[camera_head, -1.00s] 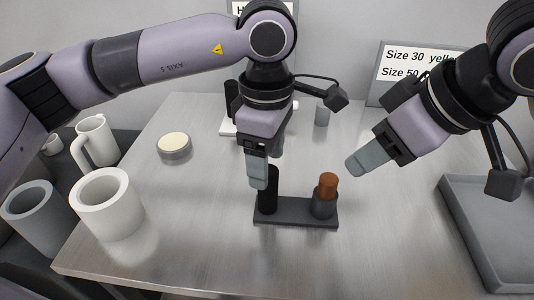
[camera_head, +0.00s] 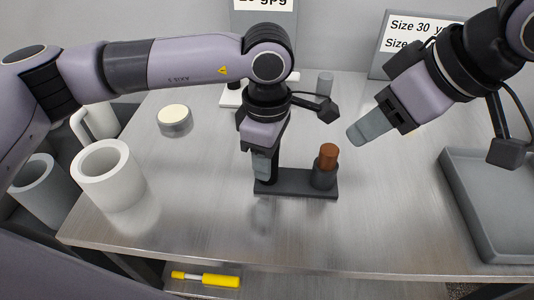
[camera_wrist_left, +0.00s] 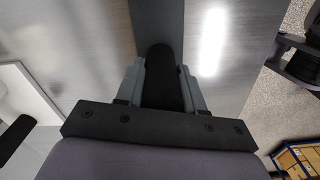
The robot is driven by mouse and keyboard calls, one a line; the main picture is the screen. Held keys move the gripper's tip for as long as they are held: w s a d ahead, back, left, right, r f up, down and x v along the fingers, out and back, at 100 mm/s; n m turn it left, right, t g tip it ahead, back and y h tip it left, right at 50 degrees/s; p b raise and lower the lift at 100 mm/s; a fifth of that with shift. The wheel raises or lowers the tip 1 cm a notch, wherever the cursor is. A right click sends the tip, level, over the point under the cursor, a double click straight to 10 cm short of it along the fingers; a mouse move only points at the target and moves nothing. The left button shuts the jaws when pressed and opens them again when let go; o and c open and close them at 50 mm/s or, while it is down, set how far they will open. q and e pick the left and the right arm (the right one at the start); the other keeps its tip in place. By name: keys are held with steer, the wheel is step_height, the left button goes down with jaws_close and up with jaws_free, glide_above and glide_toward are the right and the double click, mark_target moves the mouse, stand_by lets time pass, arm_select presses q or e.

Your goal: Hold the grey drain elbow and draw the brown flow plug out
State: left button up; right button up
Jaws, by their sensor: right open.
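The grey drain elbow (camera_head: 297,184) stands on the table as a dark flat base with a black upright post at its left and a round grey cup at its right. The brown flow plug (camera_head: 328,157) sits upright in the cup, its upper part showing. My left gripper (camera_head: 264,172) is down at the black post. In the left wrist view its two fingers (camera_wrist_left: 163,85) lie close against both sides of the post (camera_wrist_left: 163,75), shut on it. My right gripper (camera_head: 358,136) is open and empty, above and right of the plug, apart from it.
A grey tray (camera_head: 458,200) lies at the right. A white mug (camera_head: 108,172) and a round tin with a pale top (camera_head: 175,121) stand at the left. A yellow-handled tool (camera_head: 220,280) lies below the table's front edge. The table front is clear.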

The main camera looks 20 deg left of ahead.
arm_select(q)
jaws_close()
steer(key=o, duration=0.8)
jaws_free()
steer(key=shift+r, duration=0.1)
